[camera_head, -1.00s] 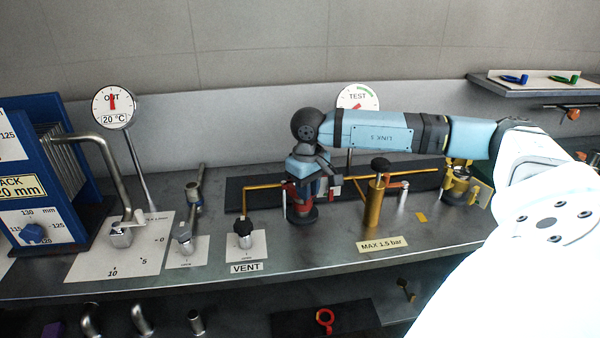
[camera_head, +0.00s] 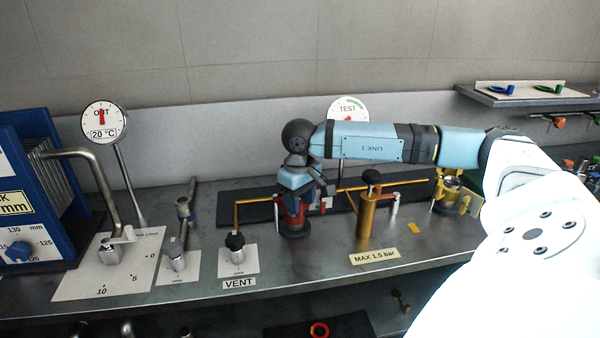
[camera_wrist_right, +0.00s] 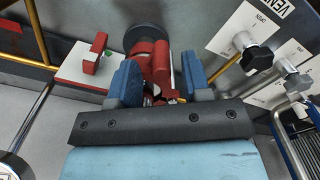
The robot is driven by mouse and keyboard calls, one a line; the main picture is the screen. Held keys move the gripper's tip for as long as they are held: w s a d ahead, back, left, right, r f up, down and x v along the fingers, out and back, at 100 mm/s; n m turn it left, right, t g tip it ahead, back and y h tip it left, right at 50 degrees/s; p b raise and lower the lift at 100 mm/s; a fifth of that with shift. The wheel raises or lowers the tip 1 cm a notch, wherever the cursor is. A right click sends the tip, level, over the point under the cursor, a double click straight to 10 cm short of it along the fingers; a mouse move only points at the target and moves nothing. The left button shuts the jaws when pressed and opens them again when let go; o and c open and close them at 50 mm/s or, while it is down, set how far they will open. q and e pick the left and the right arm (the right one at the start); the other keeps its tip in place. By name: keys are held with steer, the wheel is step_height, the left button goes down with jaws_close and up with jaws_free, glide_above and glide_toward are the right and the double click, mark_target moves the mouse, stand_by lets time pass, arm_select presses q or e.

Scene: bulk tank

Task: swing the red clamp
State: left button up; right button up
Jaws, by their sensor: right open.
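The red clamp (camera_head: 294,217) appears to be the red fitting on a dark round foot on the bench, under my right gripper (camera_head: 303,187). In the right wrist view the red fitting (camera_wrist_right: 158,62) lies between the two blue fingers of my right gripper (camera_wrist_right: 160,80). The fingers are apart, one on each side of it. I cannot tell whether either finger touches it. The gripper's dark crossbar hides its near part. My left gripper is not in view.
A red block (camera_wrist_right: 95,52) on a white plate stands beside the fitting. A black-knobbed vent valve (camera_head: 236,243) is to its left, a brass cylinder (camera_head: 367,213) to its right. Orange pipes run behind. The bench front (camera_head: 300,275) is clear.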

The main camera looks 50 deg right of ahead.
step_height(320, 180, up, 14)
steer(key=shift+f+p, duration=0.25)
steer(key=shift+p, duration=0.05)
stand_by(0.6)
